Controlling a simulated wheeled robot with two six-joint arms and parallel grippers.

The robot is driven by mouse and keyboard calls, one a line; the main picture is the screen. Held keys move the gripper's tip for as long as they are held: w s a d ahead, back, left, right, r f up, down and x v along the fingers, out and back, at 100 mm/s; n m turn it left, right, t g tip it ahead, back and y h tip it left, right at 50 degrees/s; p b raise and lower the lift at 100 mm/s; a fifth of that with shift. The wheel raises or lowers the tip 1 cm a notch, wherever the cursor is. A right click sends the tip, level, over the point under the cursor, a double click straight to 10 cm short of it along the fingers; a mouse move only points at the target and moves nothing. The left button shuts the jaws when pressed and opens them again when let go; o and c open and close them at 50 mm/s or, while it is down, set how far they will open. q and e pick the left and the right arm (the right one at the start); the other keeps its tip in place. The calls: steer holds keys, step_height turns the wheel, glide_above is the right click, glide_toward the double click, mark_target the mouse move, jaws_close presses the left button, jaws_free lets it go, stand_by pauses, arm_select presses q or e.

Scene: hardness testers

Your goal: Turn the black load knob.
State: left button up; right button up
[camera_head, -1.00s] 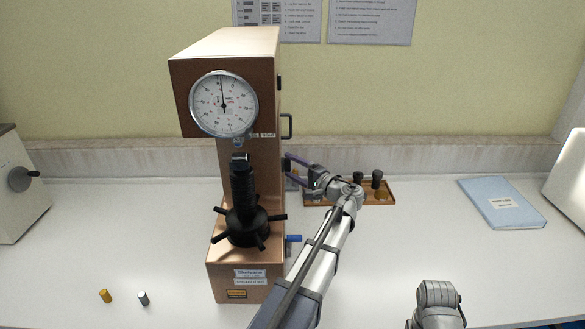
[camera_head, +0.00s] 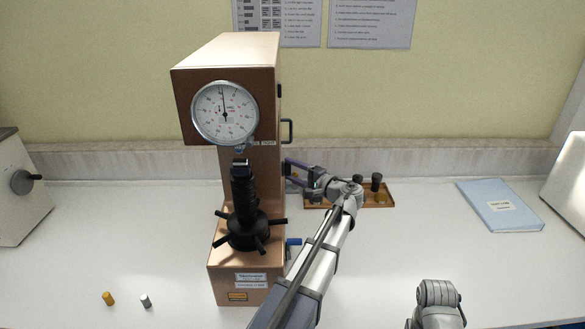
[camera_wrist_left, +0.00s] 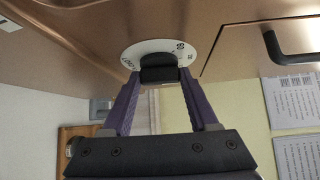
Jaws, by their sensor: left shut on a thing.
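The hardness tester (camera_head: 228,55) is a tall copper-brown machine with a round dial (camera_head: 225,112) on its front. The black load knob (camera_wrist_left: 159,70) sits on a white marked disc (camera_wrist_left: 184,48) on the tester's side, seen in the left wrist view. My left gripper (camera_wrist_left: 160,82) has its purple fingers shut on the knob, one on each side. In the head view the left gripper (camera_head: 289,170) reaches the tester's right side, and the knob is hidden there. Part of my right arm shows at the bottom right; its gripper is out of view.
A black spoked handwheel (camera_head: 247,232) is on the tester's front. A wooden tray (camera_head: 380,199) with small dark-topped pieces stands behind my left arm. A blue folder (camera_head: 501,205) lies at right.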

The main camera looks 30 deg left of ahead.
arm_select(q)
steer(key=shift+w+r+m+g+h+p, duration=0.15)
steer(key=shift+m+g+h+p, duration=0.5)
steer(key=shift+p, duration=0.9)
steer(key=shift+s+r+m+g+h+p, duration=0.1)
steer(key=shift+m+g+h+p, duration=0.25)
steer(key=shift+m+h+p, duration=0.85)
steer(key=shift+w+r+m+g+h+p, duration=0.2)
steer(key=shift+g+h+p, duration=0.35)
steer(key=shift+p, duration=1.35)
steer(key=shift+s+f, duration=0.1)
steer(key=o, duration=1.4)
